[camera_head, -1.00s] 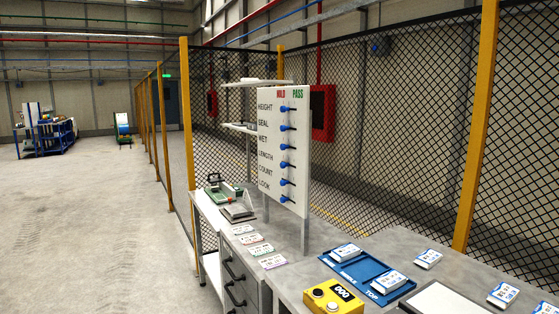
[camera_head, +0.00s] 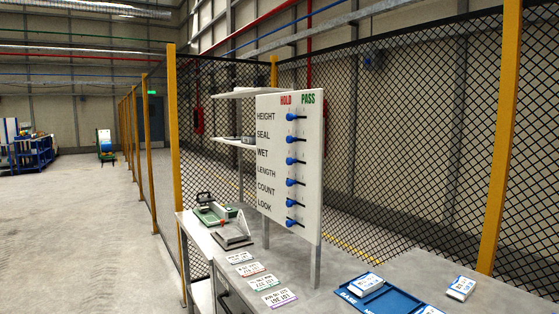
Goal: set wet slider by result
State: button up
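The white board (camera_head: 272,196) stands upright on posts at the back of the bench, headed HOLD in red and PASS in green. It has rows HEIGHT, SEAL, WET, LENGTH, COUNT and LOOK, each with a blue knob on a short dark slot. The WET slider knob (camera_head: 290,161) is third from the top. It sits at the left, HOLD side of its slot, in line with the other knobs. My gripper is not in view.
A green and grey device (camera_head: 212,212) stands left of the board. Several printed cards (camera_head: 258,281) lie in front of it. A blue tray (camera_head: 388,299) with white packs is at lower right. Mesh fence with a yellow post (camera_head: 503,140) runs behind. Open floor lies left.

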aim_at(289, 162)
jog(key=i+j+z, duration=0.2)
jog(key=i+j, duration=1.25)
